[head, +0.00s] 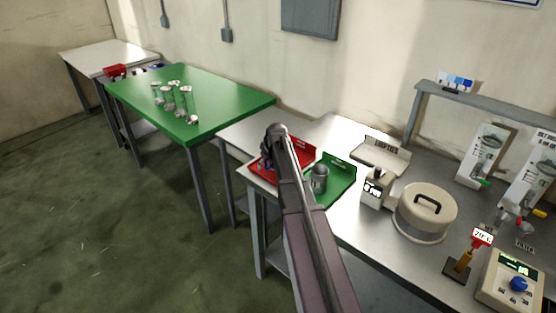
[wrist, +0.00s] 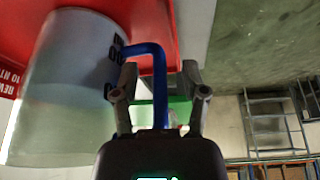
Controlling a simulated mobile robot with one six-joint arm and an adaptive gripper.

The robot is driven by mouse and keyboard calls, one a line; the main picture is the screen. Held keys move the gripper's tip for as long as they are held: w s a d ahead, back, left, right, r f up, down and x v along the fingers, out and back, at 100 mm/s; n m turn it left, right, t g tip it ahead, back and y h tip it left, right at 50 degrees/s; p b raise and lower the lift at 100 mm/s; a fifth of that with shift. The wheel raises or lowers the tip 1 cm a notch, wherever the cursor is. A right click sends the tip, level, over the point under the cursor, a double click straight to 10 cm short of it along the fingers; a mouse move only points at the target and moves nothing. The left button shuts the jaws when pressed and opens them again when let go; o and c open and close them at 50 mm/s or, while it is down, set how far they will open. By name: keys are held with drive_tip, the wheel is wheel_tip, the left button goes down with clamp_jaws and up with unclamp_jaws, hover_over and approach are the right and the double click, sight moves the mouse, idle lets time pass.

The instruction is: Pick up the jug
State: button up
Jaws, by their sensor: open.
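The jug (wrist: 72,80) fills the left of the wrist view. It is a translucent, pale cylinder with dark print on its side and a blue handle (wrist: 158,85). My gripper (wrist: 160,76) is open, and the handle shows between its two fingers. I cannot tell whether either finger touches it. The jug appears against a red tray (wrist: 185,25). In the head view the red tray (head: 302,152) lies on the steel bench under my arm, which hides most of the jug there.
A green tray (head: 340,190) holding a grey canister (head: 319,176) sits right of the red tray. A small bottle (head: 375,189) and a lidded round pot (head: 425,212) stand farther right. A green table (head: 215,95) with several glass vessels is at left. Open floor lies at front left.

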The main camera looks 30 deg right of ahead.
idle(0.4)
clamp_jaws()
drive_tip(key=shift+r+p, duration=0.4)
drive_tip(key=shift+p, duration=0.05)
idle(0.4)
drive_tip(key=shift+r+p, duration=4.3)
drive_tip(key=shift+r, duration=0.05)
drive_tip(key=shift+r, duration=0.25)
